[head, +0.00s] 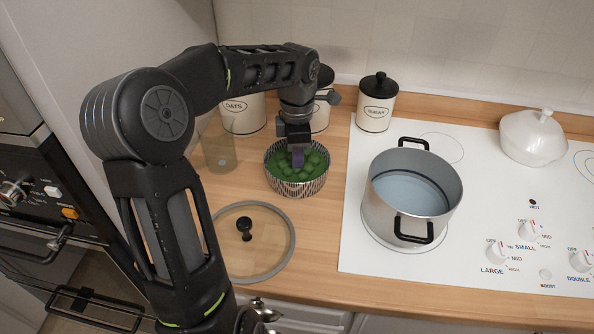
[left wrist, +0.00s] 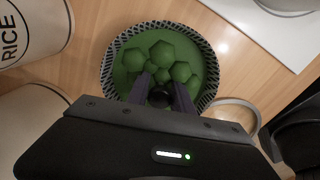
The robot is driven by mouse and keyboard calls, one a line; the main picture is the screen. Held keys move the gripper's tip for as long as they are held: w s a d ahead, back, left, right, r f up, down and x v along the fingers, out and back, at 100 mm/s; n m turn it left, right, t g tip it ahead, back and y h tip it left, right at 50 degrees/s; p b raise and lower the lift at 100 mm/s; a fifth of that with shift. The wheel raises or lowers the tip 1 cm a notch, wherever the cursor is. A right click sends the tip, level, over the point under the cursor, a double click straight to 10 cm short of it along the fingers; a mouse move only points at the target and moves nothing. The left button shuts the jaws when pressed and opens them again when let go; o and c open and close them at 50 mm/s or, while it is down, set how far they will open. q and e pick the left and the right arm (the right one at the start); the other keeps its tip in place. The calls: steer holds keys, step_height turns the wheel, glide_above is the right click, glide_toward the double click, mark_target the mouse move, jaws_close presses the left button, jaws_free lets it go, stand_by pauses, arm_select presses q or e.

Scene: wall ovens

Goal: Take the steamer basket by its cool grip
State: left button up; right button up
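The steamer basket (head: 297,189) is round with a black-and-white patterned wall and holds green vegetables. It stands on the wooden counter left of the cooktop, and the left wrist view shows it from above (left wrist: 108,77). A round black grip (left wrist: 160,96) stands at its centre. My left gripper (head: 297,158) points down into the basket from above. In the left wrist view its two fingers (left wrist: 161,88) lie on either side of the black grip, close to it. I cannot tell whether they press on it. My right gripper is not in view.
A steel pot (head: 386,207) with water and black handles stands on the white cooktop (head: 470,150). A glass lid (head: 285,262) lies in front of the basket. Canisters (head: 374,116) stand behind it, a clear container (head: 218,155) to its left. A white lidded dish (head: 532,140) sits far right.

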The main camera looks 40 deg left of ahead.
arm_select(q)
jaws_close()
steer(key=shift+r, duration=0.2)
stand_by(0.6)
steer(key=shift+r, duration=3.95)
steer(key=shift+r+p, duration=0.9)
steer(key=shift+p, duration=0.05)
